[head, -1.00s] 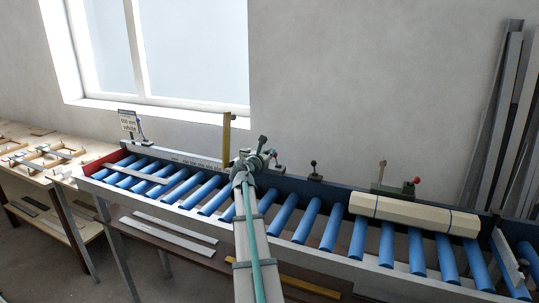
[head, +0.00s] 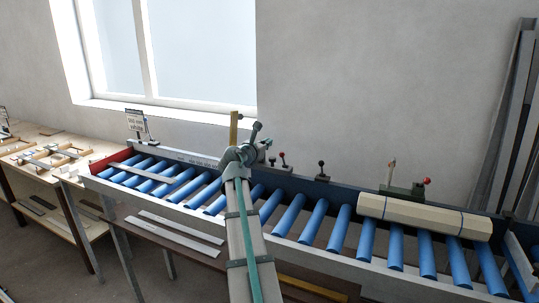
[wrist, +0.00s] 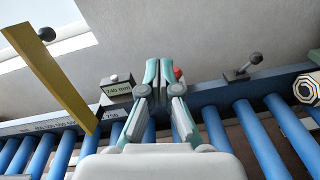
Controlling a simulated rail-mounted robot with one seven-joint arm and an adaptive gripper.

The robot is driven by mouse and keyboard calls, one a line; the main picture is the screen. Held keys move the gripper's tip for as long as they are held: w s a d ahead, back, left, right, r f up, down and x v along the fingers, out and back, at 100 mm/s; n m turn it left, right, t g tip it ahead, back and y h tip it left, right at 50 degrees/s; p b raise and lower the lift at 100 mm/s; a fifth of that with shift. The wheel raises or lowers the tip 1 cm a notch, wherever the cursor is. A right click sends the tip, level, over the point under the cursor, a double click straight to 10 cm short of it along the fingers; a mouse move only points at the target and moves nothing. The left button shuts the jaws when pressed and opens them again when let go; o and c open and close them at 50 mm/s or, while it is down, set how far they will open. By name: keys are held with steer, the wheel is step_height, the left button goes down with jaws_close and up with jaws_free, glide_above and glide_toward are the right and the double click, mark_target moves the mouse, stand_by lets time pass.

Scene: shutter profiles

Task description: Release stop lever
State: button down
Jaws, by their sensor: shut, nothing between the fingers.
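My gripper (wrist: 159,72) is shut and empty in the wrist view, its fingers raised over the back rail of the roller conveyor. A red-knobbed lever (wrist: 178,73) is partly hidden right behind the fingers; I cannot tell if they touch it. It appears to be the red-knobbed lever (head: 283,157) just right of my arm in the head view. Farther right is a black-knobbed lever (wrist: 254,59), tilted in the wrist view, also seen in the head view (head: 321,166). A stop block labelled 740 mm (wrist: 117,89) sits left of the fingers. Which lever is the stop lever is not clear.
A yellow upright bar (wrist: 50,78) stands at left. The conveyor's blue rollers (head: 313,220) run across. A bundle of pale profiles (head: 420,214) lies on the right rollers, before a green box with a red knob (head: 425,183). A wooden bench (head: 45,160) stands at far left.

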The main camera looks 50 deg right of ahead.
steer(key=shift+a+r, duration=0.2)
steer(key=shift+r, duration=0.3)
steer(key=shift+a+r, duration=0.2)
steer(key=shift+r, duration=0.25)
